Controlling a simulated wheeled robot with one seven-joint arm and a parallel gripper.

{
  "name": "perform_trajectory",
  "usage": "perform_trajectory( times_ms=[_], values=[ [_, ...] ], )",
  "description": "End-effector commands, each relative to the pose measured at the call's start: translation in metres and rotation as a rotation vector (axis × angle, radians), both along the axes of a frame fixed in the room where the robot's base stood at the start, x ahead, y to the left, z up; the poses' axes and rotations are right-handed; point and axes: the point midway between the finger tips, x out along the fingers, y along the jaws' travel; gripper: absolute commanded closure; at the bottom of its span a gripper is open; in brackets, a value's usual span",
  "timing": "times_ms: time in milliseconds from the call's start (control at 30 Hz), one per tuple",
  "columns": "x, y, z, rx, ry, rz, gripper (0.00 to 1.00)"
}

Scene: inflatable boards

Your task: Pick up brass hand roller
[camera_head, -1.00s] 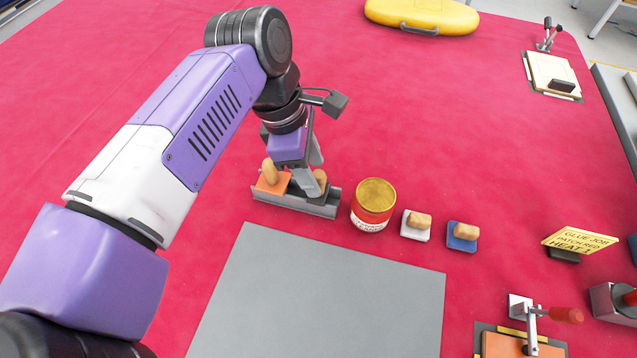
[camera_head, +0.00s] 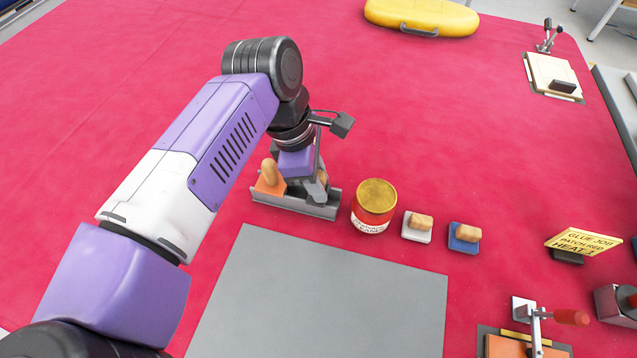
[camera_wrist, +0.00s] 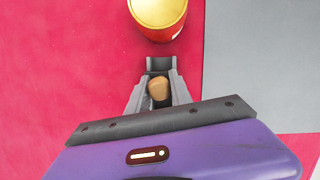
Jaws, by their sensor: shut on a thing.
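My gripper (camera_head: 318,188) is low over the right end of a grey tray (camera_head: 268,199). In the wrist view my gripper (camera_wrist: 159,84) has its fingers on both sides of a rounded wooden handle (camera_wrist: 158,90), and it is shut on it. I take this as the hand roller's handle. Its wood (camera_head: 324,177) shows a little behind the fingers in the head view. No brass part can be made out; fingers and tray hide the lower part. The tray's far end (camera_wrist: 159,63) also shows in the wrist view.
An orange block with an upright wooden handle (camera_head: 269,178) stands in the tray's left part. A red and gold can (camera_head: 374,206) stands just right of the tray. White (camera_head: 417,227) and blue (camera_head: 464,238) wooden-handled blocks lie beyond it. A grey sheet (camera_head: 320,290) lies in front.

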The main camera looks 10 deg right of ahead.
Motion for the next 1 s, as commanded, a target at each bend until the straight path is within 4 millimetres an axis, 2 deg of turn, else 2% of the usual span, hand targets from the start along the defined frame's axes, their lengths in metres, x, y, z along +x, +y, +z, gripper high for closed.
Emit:
perform_trajectory(
  times_ms=[167, 500, 633, 800, 1000],
  values=[
    [0.0, 0.0, 0.007, 0.001, -0.001, 0.0, 1.0],
    [0.0, 0.001, 0.069, 0.002, -0.001, 0.0, 1.0],
    [0.0, 0.0, 0.088, 0.001, -0.002, 0.0, 1.0],
    [0.0, 0.0, 0.1, 0.0, -0.001, 0.0, 1.0],
    [0.0, 0.0, 0.101, 0.0, -0.001, 0.0, 1.0]
  ],
)
